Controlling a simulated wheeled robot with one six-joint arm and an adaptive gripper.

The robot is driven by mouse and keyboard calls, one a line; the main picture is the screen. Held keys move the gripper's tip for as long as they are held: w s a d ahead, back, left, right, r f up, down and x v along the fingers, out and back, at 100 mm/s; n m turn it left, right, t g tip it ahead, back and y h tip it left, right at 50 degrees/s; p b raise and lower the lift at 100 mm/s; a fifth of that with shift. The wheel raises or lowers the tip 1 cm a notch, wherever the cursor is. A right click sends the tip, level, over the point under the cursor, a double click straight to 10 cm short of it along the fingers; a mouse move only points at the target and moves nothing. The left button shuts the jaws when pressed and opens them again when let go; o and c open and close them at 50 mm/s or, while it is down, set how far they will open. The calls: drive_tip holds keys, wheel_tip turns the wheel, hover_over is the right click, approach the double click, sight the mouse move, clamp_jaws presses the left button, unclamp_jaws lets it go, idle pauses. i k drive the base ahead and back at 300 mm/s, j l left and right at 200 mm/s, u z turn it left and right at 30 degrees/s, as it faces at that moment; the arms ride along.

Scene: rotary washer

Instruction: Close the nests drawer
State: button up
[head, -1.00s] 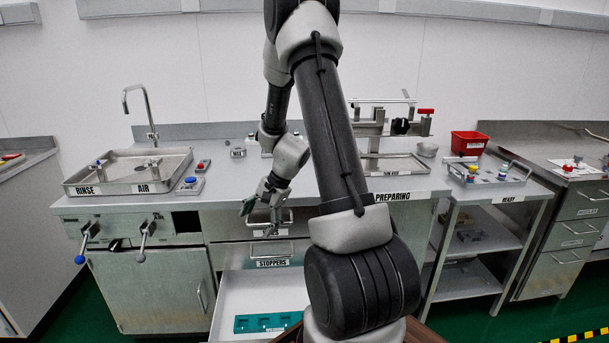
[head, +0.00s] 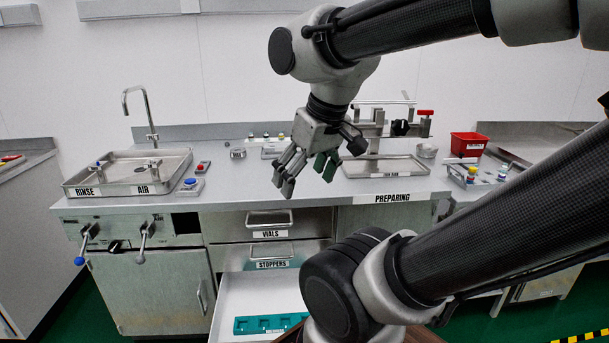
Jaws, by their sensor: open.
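An open drawer (head: 240,296) with a white inside is pulled out below the stoppers drawer (head: 272,256). My gripper (head: 305,184) is open and empty, fingers pointing down, above the counter's front edge and well above the open drawer.
The steel counter (head: 225,180) carries a rinse tray (head: 128,176) at left and a press stand with a tray (head: 385,165) at right. A red bin (head: 468,144) stands farther right. My arm hides part of the right side.

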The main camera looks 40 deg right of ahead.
sight(260, 292)
drive_tip(key=k+l+u, duration=0.2)
drive_tip(key=k+l, duration=0.2)
drive_tip(key=l, duration=0.2)
drive_tip(key=k+l+u, duration=0.15)
drive_tip(key=k+l, duration=0.3)
drive_tip(key=l, duration=0.15)
